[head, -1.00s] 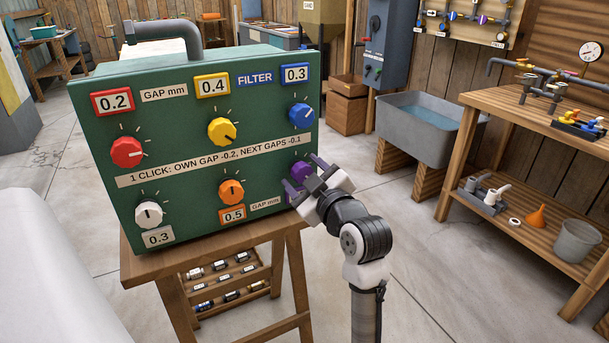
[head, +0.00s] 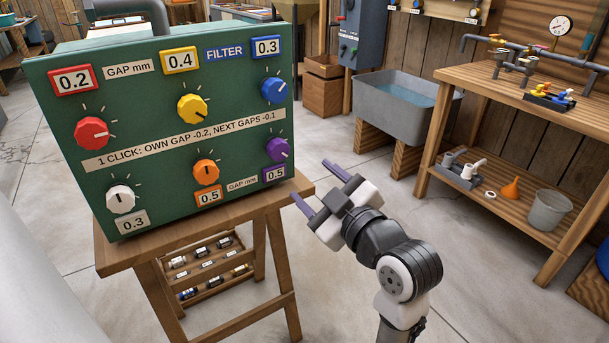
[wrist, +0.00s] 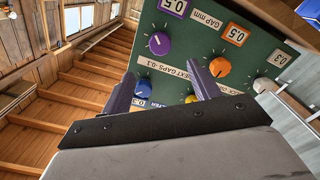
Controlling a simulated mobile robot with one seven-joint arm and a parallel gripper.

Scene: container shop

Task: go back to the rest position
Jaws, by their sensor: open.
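My gripper (head: 320,187) is open and empty in the head view, in the air to the right of the green filter box (head: 140,185). Its two purple fingers point toward the box and stand apart from it. The purple knob (head: 278,149) is fully visible near the box's right edge, above its 0.5 label. Red (head: 91,133), yellow (head: 192,108), blue (head: 274,91), orange (head: 206,171) and white (head: 121,198) knobs also show. In the wrist view the box face appears upside down beyond the fingers, with the purple knob (wrist: 159,43) and orange knob (wrist: 220,67) in sight.
The box stands on a wooden stand (head: 300,190) with a rack of small cylinders (head: 205,265) below. A grey water trough (head: 405,110) is behind my gripper. A wooden workbench (head: 490,100) with pipes, a funnel and a bucket (head: 549,210) is at the right. Concrete floor lies between.

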